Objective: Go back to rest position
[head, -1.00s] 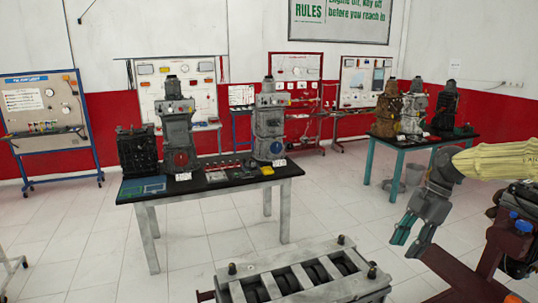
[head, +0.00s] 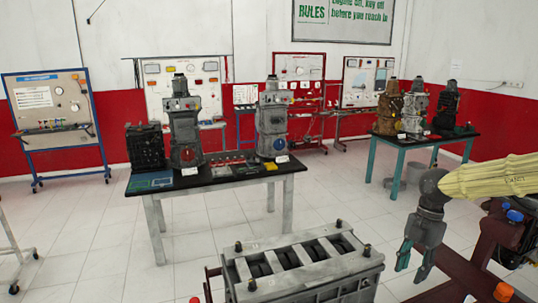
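My gripper (head: 415,257) is at the lower right of the head view, on the end of my cream-sleeved arm. It is grey with teal fingertips and points down. Its two fingers are spread apart, with nothing between them. It hangs to the right of a grey engine block (head: 300,266) in the near foreground, apart from it in the picture.
A black-topped table (head: 228,180) with engine trainers stands at centre left. A teal-legged table (head: 405,143) with more engines stands at the back right. A dark red stand (head: 462,270) with an engine is close beside my gripper. Open tiled floor (head: 105,240) lies at left.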

